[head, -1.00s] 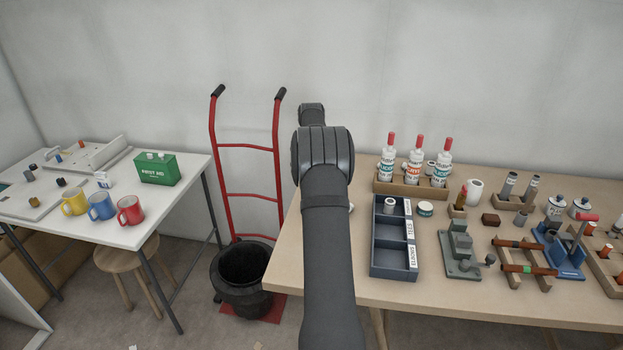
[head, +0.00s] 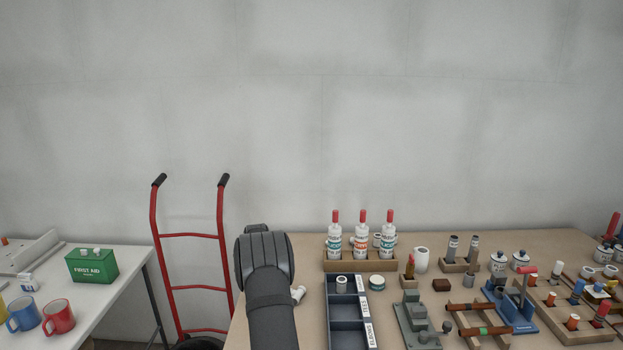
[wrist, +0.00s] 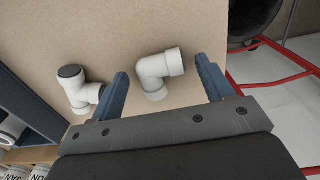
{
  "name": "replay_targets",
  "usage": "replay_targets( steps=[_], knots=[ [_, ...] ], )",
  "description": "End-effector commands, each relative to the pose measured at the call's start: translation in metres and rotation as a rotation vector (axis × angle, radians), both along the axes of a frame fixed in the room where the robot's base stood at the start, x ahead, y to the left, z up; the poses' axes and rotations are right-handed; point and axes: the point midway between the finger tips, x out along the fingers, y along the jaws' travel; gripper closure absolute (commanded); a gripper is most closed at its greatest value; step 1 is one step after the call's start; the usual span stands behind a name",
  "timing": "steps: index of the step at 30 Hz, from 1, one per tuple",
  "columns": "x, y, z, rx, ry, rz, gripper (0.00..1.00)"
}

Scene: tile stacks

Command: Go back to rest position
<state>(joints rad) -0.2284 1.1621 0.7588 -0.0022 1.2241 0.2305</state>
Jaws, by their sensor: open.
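My gripper (wrist: 161,66) is open and empty in the wrist view, its two blue-grey fingers apart. A white pipe elbow (wrist: 160,74) shows between the fingers, on the bench top below; I cannot tell the height gap. A white tee-like fitting with a dark end (wrist: 78,90) lies to the left of the fingers. In the head view my arm hides the gripper. A white fitting (head: 298,294) shows just right of my arm on the bench.
A dark compartment tray (head: 329,318) with labels holds a white fitting (head: 342,284). Red-capped bottles (head: 361,240) stand in a wooden rack behind it. A red hand truck (head: 191,236) stands left of the bench, and a white table with mugs (head: 58,317) is further left.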

Motion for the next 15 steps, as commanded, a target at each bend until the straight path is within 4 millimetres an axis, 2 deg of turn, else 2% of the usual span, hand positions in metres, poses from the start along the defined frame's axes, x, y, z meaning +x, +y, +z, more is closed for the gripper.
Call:
replay_targets(
  steps=[1,6,15],
  knots=[
    [0.002,0.0,0.012,0.002,-0.006,0.0,0.27],
    [0.001,0.0,0.027,0.001,-0.003,0.0,0.27],
    [0.001,0.0,0.032,0.001,-0.003,0.0,0.27]
  ],
)
